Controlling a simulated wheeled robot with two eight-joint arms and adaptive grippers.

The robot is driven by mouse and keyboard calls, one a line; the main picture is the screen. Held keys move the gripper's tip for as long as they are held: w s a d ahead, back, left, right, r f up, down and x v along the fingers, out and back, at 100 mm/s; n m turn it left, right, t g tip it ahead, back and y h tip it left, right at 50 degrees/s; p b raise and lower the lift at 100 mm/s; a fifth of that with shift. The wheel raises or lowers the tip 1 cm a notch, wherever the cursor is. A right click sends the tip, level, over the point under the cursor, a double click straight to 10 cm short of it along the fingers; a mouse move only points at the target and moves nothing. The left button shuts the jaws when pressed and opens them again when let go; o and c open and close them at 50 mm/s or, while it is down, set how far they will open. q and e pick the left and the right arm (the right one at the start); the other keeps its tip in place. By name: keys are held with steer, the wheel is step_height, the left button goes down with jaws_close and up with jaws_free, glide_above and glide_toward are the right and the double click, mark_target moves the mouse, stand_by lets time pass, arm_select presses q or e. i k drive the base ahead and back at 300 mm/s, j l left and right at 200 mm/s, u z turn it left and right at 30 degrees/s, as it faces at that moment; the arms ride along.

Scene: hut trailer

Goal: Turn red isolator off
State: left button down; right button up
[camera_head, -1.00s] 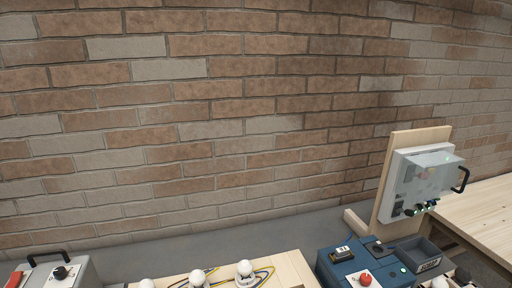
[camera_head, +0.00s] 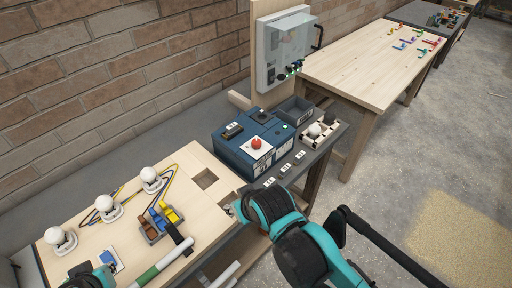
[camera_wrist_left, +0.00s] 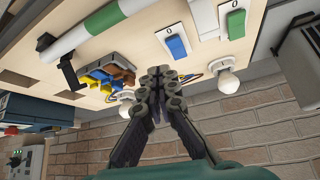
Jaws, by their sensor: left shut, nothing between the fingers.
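No red isolator shows clearly now. A red round knob (camera_head: 256,143) sits on a white plate on the blue box (camera_head: 232,151), in the middle of the head view; I cannot tell whether it is the isolator. A grey case (camera_wrist_left: 302,62) stands at the right edge of the left wrist view, with no red part visible on it. My left gripper (camera_wrist_left: 161,75) is shut and empty in the wrist view, in front of the wooden board (camera_wrist_left: 140,45). My right arm crosses the lower middle of the head view, but its gripper is not seen.
White bulbs (camera_head: 104,204), cables and a small bin of coloured parts (camera_head: 160,222) crowd the board. A blue switch (camera_wrist_left: 176,46) and a green switch (camera_wrist_left: 236,24) show near the left gripper. A grey cabinet (camera_head: 282,48) stands behind the blue box. Floor is open at the right.

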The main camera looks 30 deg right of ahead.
mark_target(257, 143)
steer(key=l+z, duration=0.2)
steer(key=l, duration=0.35)
steer(key=i+l+z, duration=0.1)
steer(key=l+z, duration=0.15)
steer(key=l, duration=0.25)
steer(key=i+l+z, duration=0.2)
steer(key=l, duration=0.3)
steer(key=k, duration=0.05)
